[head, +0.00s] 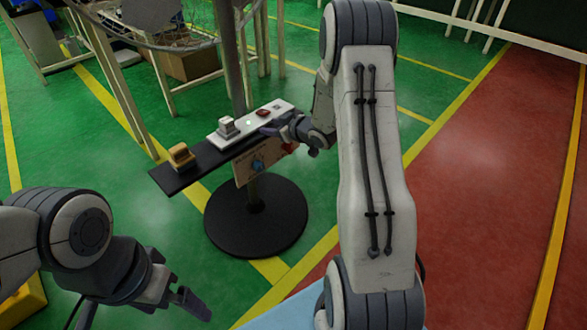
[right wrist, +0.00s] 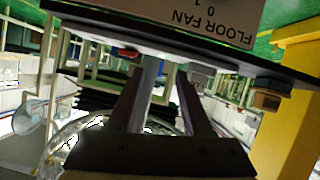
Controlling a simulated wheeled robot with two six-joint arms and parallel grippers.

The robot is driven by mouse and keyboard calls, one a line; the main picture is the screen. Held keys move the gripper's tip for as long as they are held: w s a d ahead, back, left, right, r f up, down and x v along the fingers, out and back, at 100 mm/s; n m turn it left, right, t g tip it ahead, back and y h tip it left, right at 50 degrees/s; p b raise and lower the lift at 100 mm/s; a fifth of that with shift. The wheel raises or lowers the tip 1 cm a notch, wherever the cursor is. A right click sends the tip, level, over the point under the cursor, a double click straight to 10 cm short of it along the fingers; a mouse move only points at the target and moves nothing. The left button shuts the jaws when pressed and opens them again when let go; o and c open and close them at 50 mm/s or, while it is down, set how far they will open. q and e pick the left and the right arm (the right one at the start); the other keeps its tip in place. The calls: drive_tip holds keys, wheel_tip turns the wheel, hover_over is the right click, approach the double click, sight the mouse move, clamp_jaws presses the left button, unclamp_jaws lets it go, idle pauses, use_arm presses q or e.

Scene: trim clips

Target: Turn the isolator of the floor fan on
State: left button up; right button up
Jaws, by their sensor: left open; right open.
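In the right wrist view the panel (right wrist: 190,18) appears upside down and reads "FLOOR FAN" with 0 and 1. The knob's setting is too small to read. My right gripper (head: 272,130) is beside the shelf's right part; its fingers show apart and empty in the right wrist view (right wrist: 165,100). My left gripper (head: 190,300) is open and empty at lower left, well away from the panel.
The dark shelf (head: 172,182) carries a yellow-brown block (head: 181,156) and a white panel (head: 280,106) with a white switch (head: 228,127) and a red button (head: 263,113). The stand has a round black base (head: 235,220). Green floor around it is clear.

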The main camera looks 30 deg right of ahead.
drive_tip(key=t+y+b, duration=0.1)
drive_tip(key=t+b, duration=0.1)
drive_tip(key=b, duration=0.3)
approach(292, 148)
drive_tip(key=w+a+r, duration=0.2)
drive_tip(key=w+a, duration=0.1)
drive_tip(key=a, duration=0.1)
drive_tip(key=s+d+f+m+t+y+b, duration=0.1)
drive_tip(key=s+d+f+t+b, duration=0.2)
drive_tip(key=s+d+f+b, duration=0.15)
drive_tip(key=b+x, duration=0.3)
drive_tip(key=x, duration=0.6)
drive_tip(key=shift+w+f, duration=0.1)
drive_tip(key=shift+w+a, duration=0.1)
drive_tip(key=shift+w, duration=0.35)
use_arm(q)
wheel_tip(292, 148, down, 15)
drive_tip(key=shift+f, duration=0.2)
use_arm(e)
drive_tip(key=shift+c, duration=0.3)
clamp_jaws()
